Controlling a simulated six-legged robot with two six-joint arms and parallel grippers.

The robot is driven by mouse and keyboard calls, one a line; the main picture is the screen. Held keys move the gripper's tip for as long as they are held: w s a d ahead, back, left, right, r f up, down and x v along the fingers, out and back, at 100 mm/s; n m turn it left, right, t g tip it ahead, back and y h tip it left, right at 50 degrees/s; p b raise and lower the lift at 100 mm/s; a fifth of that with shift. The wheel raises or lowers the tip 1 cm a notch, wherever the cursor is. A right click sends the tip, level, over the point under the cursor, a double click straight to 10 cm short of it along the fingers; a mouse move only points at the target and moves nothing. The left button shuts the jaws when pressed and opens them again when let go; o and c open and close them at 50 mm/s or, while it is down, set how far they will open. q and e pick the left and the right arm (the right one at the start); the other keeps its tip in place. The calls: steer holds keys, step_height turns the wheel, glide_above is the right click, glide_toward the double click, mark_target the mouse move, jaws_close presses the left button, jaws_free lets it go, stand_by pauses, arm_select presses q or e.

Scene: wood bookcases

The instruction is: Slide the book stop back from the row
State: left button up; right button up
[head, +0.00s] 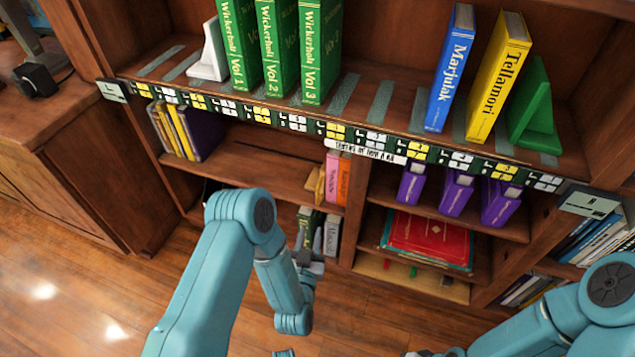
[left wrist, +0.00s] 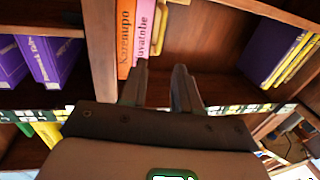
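A white book stop (head: 209,55) stands on the top shelf against the left end of a row of green Wickerholl volumes (head: 279,45). A green book stop (head: 536,110) stands at the right, beside the leaning yellow Tellamori book (head: 498,75) and the blue Marjulak book (head: 450,67). My left gripper (head: 312,262) is low in front of the bookcase, below the top shelf and away from both stops. In the left wrist view its two fingers (left wrist: 160,85) are apart with nothing between them. My right arm is at the lower right; its gripper end is mostly cut off by the bottom edge.
The labelled shelf edge (head: 293,122) runs between my left gripper and the top shelf. Grey strips mark the top shelf, with free room between Vol 3 and Marjulak. Lower shelves hold purple books (head: 456,192), orange and pink books and a red book (head: 428,240).

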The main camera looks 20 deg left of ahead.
mark_target(317, 197)
arm_select(q)
steer(key=w+b, duration=0.1)
steer(key=w, duration=0.3)
steer(key=w+a+b, duration=0.1)
steer(key=w, duration=0.3)
steer(key=w+a, duration=0.1)
steer(key=w, duration=0.3)
steer(key=shift+w+f+b, duration=0.1)
steer(key=shift+w+b, duration=0.25)
steer(key=shift+b, duration=0.05)
steer(key=shift+w+a, duration=0.1)
steer(key=shift+w, duration=0.3)
arm_select(e)
steer(key=shift+f, duration=0.75)
arm_select(q)
jaws_close()
